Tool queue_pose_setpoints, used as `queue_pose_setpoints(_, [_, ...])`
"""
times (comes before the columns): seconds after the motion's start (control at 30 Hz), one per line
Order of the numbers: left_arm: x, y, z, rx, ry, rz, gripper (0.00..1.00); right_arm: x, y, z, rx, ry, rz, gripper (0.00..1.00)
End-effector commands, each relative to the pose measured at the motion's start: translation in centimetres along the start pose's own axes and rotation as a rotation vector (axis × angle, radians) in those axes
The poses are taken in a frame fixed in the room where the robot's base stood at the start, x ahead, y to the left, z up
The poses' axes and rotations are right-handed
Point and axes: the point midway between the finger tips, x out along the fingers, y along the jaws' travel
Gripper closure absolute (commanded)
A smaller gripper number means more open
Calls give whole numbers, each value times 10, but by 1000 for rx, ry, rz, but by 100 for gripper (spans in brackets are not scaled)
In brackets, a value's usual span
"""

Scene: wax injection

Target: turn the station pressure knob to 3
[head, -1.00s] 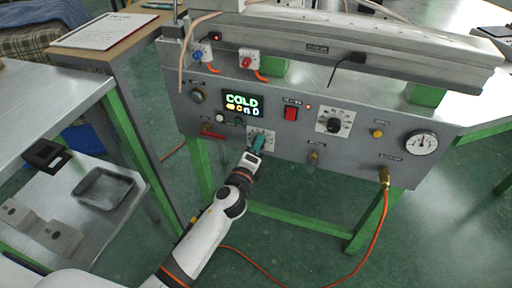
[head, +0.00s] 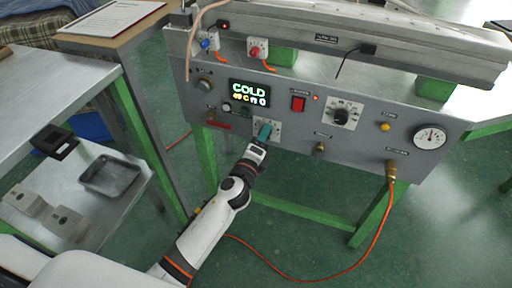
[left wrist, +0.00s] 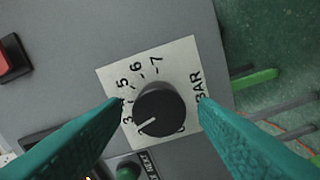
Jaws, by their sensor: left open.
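The pressure knob (left wrist: 160,108) is black and round, on a white dial plate (left wrist: 178,62) marked with numbers and BAR. Its white pointer line aims to the lower left, a little below the 3 in the left wrist view. My left gripper (left wrist: 160,108) is open, with one teal finger on each side of the knob. Gaps show between the fingers and the knob, and the left finger covers part of the scale. In the head view my left gripper (head: 264,132) is at the dial plate on the grey panel and hides the knob. My right gripper is not in view.
The panel also carries a lit COLD display (head: 249,93), a red switch (head: 298,104), another black knob (head: 341,116) and a round gauge (head: 430,136). A brass fitting (head: 391,170) has an orange hose. A metal tray (head: 110,175) is on the left shelf.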

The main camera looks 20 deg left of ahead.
Motion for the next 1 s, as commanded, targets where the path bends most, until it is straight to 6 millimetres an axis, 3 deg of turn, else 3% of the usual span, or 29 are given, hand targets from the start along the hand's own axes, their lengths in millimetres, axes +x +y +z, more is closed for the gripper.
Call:
queue_pose_setpoints(0.37, [-75,-2,0,-1,0,-4,46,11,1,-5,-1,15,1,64])
queue_pose_setpoints(0.5, [-98,-2,0,-1,0,-3,46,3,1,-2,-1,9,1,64])
queue_pose_setpoints(0.7, [-114,-1,0,-1,0,-3,46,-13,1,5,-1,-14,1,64])
queue_pose_setpoints(1.0, [-115,0,0,0,1,-1,46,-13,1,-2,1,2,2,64])
